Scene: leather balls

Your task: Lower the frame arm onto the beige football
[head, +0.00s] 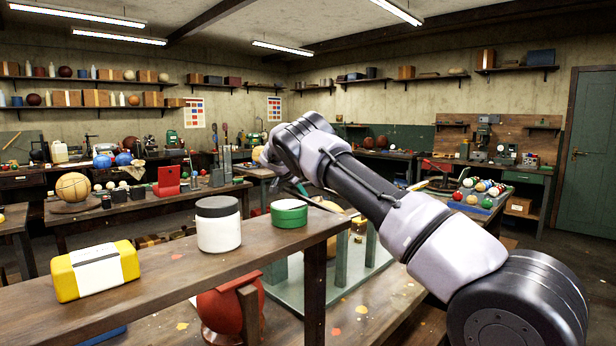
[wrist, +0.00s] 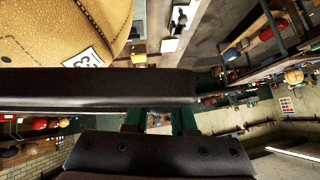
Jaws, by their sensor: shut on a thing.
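In the wrist view, the beige football (wrist: 65,30) fills the upper left, with a stitched seam and a white printed label. A long dark bar, which I take for the frame arm (wrist: 95,88), lies across the picture and covers the ball's lower edge. I cannot tell whether bar and ball touch. My gripper (wrist: 150,122) is shut on the bar, with its black screwed block along the bottom.
A near shelf carries a yellow box (head: 95,270), a white jar (head: 218,224) and a green tin (head: 289,213). Below it stand a red ball (head: 228,308) and green posts (head: 370,246) on a pale plate (head: 330,295). Cluttered workbenches line the walls, with open floor near the green door (head: 585,165).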

